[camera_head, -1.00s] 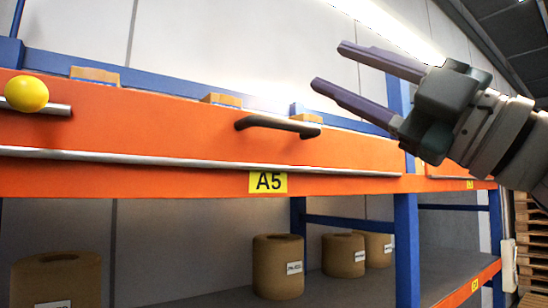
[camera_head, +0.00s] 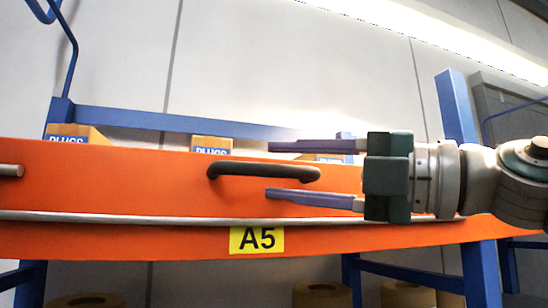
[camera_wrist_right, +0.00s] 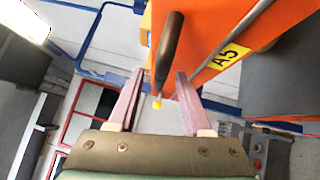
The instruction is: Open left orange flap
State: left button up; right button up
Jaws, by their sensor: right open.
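The orange flap (camera_head: 120,175) is a long panel across the shelf front, with a dark curved handle (camera_head: 262,170) on it. The flap appears closed. My right gripper (camera_head: 270,170) comes in from the right, open, with its two purple-grey fingers level with the handle, one above it and one below. In the right wrist view the handle (camera_wrist_right: 170,45) lies between and ahead of the open fingers (camera_wrist_right: 157,85), beside the orange panel (camera_wrist_right: 215,30). I cannot tell whether the fingers touch the handle. My left gripper is not in view.
A yellow A5 label (camera_head: 257,240) sits on the orange beam below a metal rail (camera_head: 120,218). Boxes marked PLUGS (camera_head: 212,145) stand behind the flap. Blue posts (camera_head: 455,110) frame the rack. Brown rolls (camera_head: 322,294) stand on the shelf below.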

jog(key=shift+x, duration=0.95)
jog(key=shift+f, duration=0.1)
jog(key=shift+c, duration=0.3)
grip_shut()
dwell(0.3)
